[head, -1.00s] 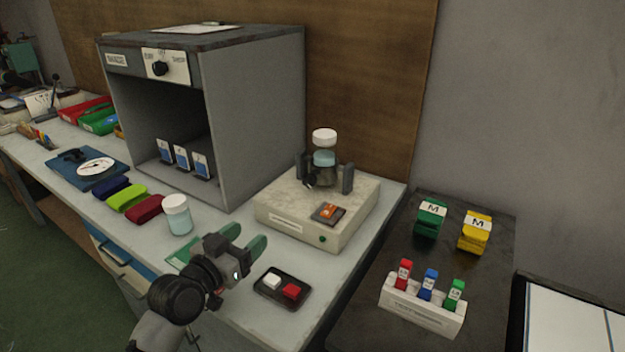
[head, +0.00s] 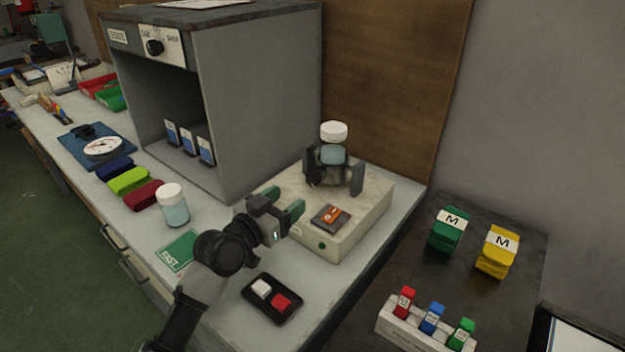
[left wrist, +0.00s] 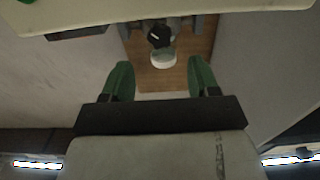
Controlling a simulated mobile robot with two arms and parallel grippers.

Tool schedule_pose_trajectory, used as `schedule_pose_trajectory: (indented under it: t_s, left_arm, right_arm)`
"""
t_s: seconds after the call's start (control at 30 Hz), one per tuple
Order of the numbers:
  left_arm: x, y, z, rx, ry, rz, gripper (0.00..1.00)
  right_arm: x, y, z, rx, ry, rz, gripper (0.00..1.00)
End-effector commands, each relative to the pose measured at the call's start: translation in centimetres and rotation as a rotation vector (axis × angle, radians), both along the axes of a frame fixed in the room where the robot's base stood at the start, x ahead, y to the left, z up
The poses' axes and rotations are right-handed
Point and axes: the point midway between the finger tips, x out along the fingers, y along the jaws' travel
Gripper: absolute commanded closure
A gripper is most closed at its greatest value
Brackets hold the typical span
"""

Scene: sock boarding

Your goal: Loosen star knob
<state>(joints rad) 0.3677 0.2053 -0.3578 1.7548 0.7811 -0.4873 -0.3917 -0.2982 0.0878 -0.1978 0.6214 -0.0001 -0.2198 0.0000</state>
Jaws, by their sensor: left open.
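The star knob (head: 316,178) is small and dark. It sits on the front of the clamp (head: 356,178) that stands on the pale base unit (head: 350,235) and holds a white-capped jar (head: 333,148). In the left wrist view the knob (left wrist: 160,37) shows near the top middle, close to the jar's white cap (left wrist: 163,61). My left gripper (head: 284,200), with green fingers, is open and empty. It hovers at the base unit's front left, short of the knob and apart from it. Both fingers (left wrist: 160,68) show in the wrist view. My right gripper is not in view.
An orange-marked switch (head: 330,217) lies on the base unit. A second jar (head: 172,205) stands left of my arm, beside a green card (head: 180,250). A tray with a white and a red button (head: 272,298) lies in front. The grey cabinet (head: 265,100) rises behind.

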Motion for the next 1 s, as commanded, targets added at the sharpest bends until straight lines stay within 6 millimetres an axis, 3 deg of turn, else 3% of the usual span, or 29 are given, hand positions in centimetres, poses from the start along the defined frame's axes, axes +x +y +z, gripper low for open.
schedule_pose_trajectory:
  t_s: [0.2, 0.4, 0.83, 0.87, 1.0]
  left_arm:
    - [3.6, -2.6, 0.1, -0.002, 0.000, -0.001, 0.40]
    - [5.9, -4.3, 0.0, -0.001, 0.001, -0.001, 0.40]
    - [6.7, -4.9, 0.0, -0.001, 0.001, -0.001, 0.40]
    - [6.7, -4.9, 0.0, -0.001, 0.001, -0.001, 0.41]
    - [6.7, -4.9, 0.0, 0.000, 0.000, 0.000, 0.63]
  right_arm:
    - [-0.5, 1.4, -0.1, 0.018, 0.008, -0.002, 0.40]
    - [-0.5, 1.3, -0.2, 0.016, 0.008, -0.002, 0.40]
    - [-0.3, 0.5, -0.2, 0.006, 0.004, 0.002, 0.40]
    - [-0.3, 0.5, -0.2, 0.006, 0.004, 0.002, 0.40]
    - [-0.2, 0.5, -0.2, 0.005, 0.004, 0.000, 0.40]
